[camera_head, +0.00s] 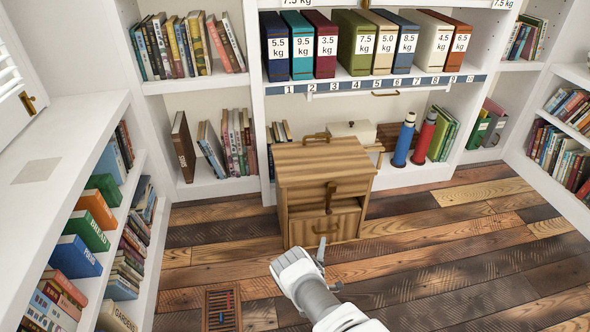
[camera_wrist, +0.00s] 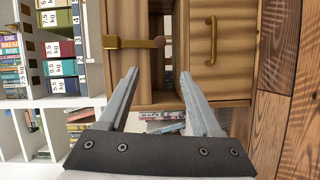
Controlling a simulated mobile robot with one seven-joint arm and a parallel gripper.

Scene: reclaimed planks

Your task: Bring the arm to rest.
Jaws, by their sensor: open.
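My arm reaches up from the bottom of the head view, and my gripper (camera_head: 321,256) is in front of a wooden cabinet (camera_head: 325,168). In the wrist view my gripper (camera_wrist: 159,76) has its two fingers well apart with nothing between them. Beyond the fingertips are the cabinet's brass latch bar (camera_wrist: 130,43), a dark gap beside it, and a curved brass handle (camera_wrist: 211,40). The fingers appear short of the cabinet front, though the exact distance is hard to tell.
White shelves with books stand at left, back and right. Labelled binders (camera_head: 355,42) line the back shelf. A blue bottle (camera_head: 404,140) and a red bottle (camera_head: 425,137) stand right of the cabinet. Plank floor right of the cabinet is clear.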

